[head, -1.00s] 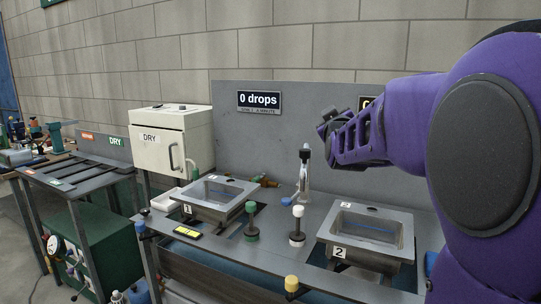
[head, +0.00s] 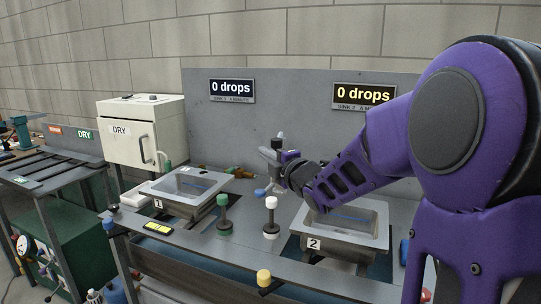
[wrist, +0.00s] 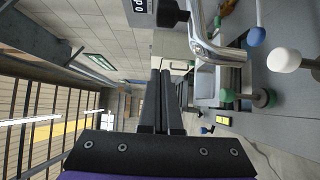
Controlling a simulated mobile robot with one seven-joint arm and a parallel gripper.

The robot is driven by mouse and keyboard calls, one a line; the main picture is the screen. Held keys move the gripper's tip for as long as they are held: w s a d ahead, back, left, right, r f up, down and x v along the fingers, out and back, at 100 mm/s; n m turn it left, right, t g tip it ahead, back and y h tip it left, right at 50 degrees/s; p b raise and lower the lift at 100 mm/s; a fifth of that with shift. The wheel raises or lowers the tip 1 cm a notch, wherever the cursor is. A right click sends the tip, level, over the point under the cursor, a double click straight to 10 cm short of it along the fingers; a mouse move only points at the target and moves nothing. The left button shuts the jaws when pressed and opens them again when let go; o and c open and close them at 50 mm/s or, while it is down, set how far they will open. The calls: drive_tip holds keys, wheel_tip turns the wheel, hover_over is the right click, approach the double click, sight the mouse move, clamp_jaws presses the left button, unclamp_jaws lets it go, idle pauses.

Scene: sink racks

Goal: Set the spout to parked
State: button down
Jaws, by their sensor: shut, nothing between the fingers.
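The chrome spout (head: 277,148) stands on the counter between the two sinks. My gripper (head: 288,172) is beside its upper part in the head view, and my wrist covers part of the spout. In the wrist view, the bent chrome pipe of the spout (wrist: 205,42) with its black end is close, to the right of my fingers. My gripper (wrist: 160,74) is shut and empty there, its two dark fingers together. A gap shows between fingers and pipe; contact elsewhere cannot be told. A blue knob (head: 260,192) sits low by the spout; it also shows in the wrist view (wrist: 256,37).
Sink 1 (head: 163,187) is left and sink 2 (head: 381,235) right. Two signs on the back panel (head: 300,90) read 0 drops. A white DRY cabinet (head: 140,105) is further left.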

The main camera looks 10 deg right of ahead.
drive_tip(key=w+d, duration=0.2)
drive_tip(key=w, duration=0.4)
drive_tip(key=shift+p, duration=0.4)
drive_tip(key=shift+d, duration=0.2)
